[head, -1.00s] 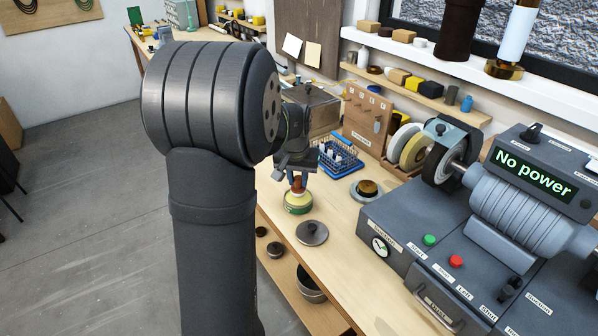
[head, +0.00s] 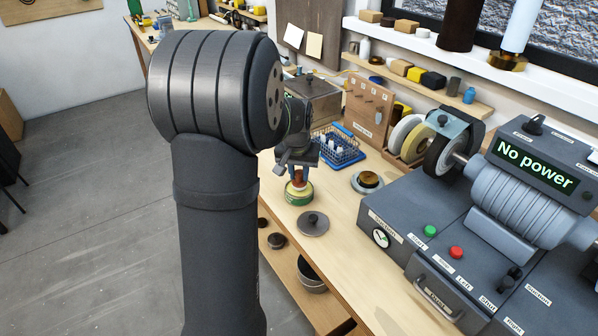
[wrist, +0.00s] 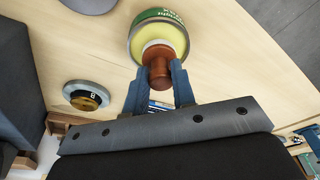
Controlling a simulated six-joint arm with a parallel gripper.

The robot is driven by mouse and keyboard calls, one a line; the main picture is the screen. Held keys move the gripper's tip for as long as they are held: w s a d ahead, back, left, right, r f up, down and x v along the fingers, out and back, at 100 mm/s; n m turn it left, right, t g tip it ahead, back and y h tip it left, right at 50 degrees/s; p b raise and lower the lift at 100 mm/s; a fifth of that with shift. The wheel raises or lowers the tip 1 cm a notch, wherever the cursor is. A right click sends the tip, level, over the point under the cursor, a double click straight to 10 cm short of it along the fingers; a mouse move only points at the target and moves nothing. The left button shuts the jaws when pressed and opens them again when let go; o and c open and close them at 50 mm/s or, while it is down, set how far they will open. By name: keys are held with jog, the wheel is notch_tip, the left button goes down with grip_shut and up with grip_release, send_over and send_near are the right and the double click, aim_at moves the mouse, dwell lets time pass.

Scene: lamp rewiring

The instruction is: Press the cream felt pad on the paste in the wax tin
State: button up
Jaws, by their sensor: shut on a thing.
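My gripper (wrist: 160,86) is shut on the brown handle (wrist: 158,68) of the felt pad, with one blue-grey finger on either side. In the head view my gripper (head: 298,170) is directly above the wax tin (head: 298,195). The tin is round and green; in the wrist view its label side (wrist: 158,14) shows at the top. Pale yellow paste (wrist: 172,35) fills its open top.
A grey knobbed lid (head: 313,223) lies in front of the tin. A dish with an amber and dark piece (head: 368,181) is to the right, beside the grey machine (head: 420,225). A blue wire basket (head: 338,148) stands behind. The bench's left edge is close to the tin.

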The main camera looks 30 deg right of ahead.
aim_at(299, 173)
jog(key=shift+f, duration=0.55)
dwell(0.5)
jog(key=shift+w+d+v, duration=0.15)
jog(key=shift+d+v, duration=0.05)
jog(key=shift+v, duration=0.95)
jog(key=shift+w+d+v, duration=0.15)
jog(key=shift+v, duration=1)
jog(key=shift+w+d+v, duration=0.2)
jog(key=shift+v, duration=0.95)
jog(key=shift+r, duration=0.2)
jog(key=w+a+f+n, duration=0.2)
jog(key=w+a, duration=0.4)
jog(key=a, duration=0.4)
jog(key=w+a+f+n, duration=0.1)
jog(key=w+a+f, duration=0.2)
jog(key=w+a, duration=0.55)
jog(key=w+a+f+n+y, duration=0.1)
jog(key=a+f+n, duration=0.1)
jog(key=a, duration=1.8)
jog(key=shift+a+f+n+t, duration=0.3)
jog(key=shift+a+f, duration=0.05)
jog(key=shift+f, duration=0.2)
jog(key=shift+w, duration=0.15)
